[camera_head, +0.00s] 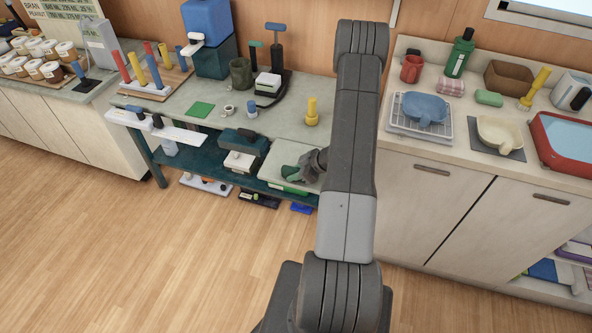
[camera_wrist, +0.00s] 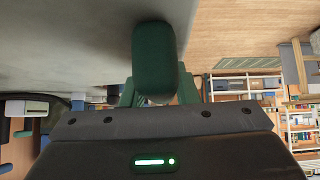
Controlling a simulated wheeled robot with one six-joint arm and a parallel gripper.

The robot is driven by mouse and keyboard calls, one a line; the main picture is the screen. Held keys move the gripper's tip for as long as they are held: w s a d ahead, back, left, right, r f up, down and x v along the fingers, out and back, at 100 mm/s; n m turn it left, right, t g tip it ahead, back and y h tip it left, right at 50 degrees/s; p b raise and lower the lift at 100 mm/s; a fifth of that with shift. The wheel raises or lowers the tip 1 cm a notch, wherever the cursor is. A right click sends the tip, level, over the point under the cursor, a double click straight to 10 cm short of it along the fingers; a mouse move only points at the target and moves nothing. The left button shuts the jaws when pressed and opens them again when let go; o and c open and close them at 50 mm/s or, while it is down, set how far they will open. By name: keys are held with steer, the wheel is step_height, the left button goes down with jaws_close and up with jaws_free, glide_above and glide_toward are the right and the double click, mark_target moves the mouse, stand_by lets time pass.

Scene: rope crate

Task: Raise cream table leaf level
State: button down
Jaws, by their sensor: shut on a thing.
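A cream table leaf (camera_head: 277,157) shows at the front of the green bench, just left of my arm. Its right part is hidden behind my arm, and I cannot tell its exact tilt. My gripper (camera_head: 293,173) is at this leaf, partly hidden by my wrist. In the wrist view, my gripper (camera_wrist: 155,92) is shut on a dark green rounded piece (camera_wrist: 153,55), which looks like a handle. A pale grey surface (camera_wrist: 60,45) fills the upper left of the wrist view. I cannot tell whether it is the leaf.
A lower shelf carries boxes. A sink counter (camera_head: 455,156) stands right. The wooden floor in front is clear.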

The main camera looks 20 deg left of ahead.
stand_by(0.3)
steer(key=c, duration=1.1)
jaws_free()
steer(key=shift+r, duration=0.1)
steer(key=v, duration=1.3)
steer(key=shift+d+r, duration=0.2)
steer(key=shift+d, duration=0.05)
steer(key=x, duration=1.3)
steer(key=shift+a+f, duration=0.3)
steer(key=shift+f, duration=0.15)
